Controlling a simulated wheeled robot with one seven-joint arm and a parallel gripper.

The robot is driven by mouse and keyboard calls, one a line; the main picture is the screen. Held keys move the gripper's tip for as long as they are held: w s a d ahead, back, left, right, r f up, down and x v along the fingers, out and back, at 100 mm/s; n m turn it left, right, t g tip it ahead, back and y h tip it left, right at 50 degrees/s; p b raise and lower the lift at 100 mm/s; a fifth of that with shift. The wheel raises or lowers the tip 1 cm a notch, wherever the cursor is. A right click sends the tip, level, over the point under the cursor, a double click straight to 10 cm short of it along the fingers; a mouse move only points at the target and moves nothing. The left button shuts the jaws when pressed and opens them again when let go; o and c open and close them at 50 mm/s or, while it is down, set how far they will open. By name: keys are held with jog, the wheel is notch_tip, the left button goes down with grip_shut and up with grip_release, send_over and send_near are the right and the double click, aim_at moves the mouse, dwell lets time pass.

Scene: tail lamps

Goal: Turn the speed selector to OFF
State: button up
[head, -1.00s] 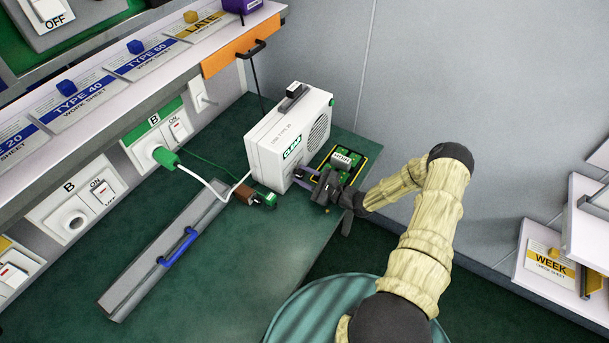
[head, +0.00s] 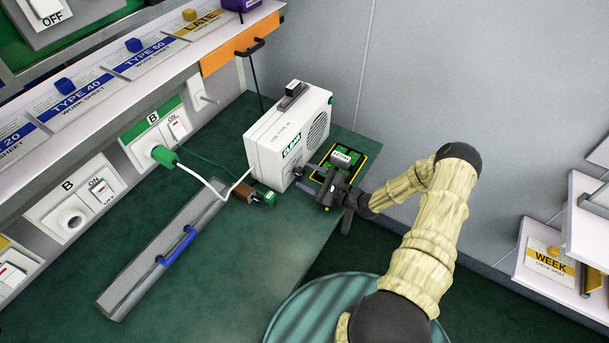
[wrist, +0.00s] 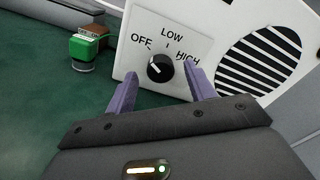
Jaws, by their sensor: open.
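The speed selector is a round black knob (wrist: 160,67) on a white plate marked OFF, LOW and HIGH, on the white machine (head: 288,132). My gripper (wrist: 160,70) is open. In the wrist view its purple fingers stand to the left and right of the knob, with gaps on both sides. In the head view my gripper (head: 308,178) is at the machine's lower front, and the knob is mostly hidden there.
A green circuit board (head: 342,160) lies right of the machine, close to my gripper. A green connector block (wrist: 84,50) lies left of the knob. A grey channel with a blue handle (head: 176,245) lies on the green bench (head: 250,250). White and green cables run to wall sockets.

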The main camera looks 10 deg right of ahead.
jog(key=b+v, duration=0.2)
jog(key=v, duration=1.3)
jog(key=shift+b, duration=0.3)
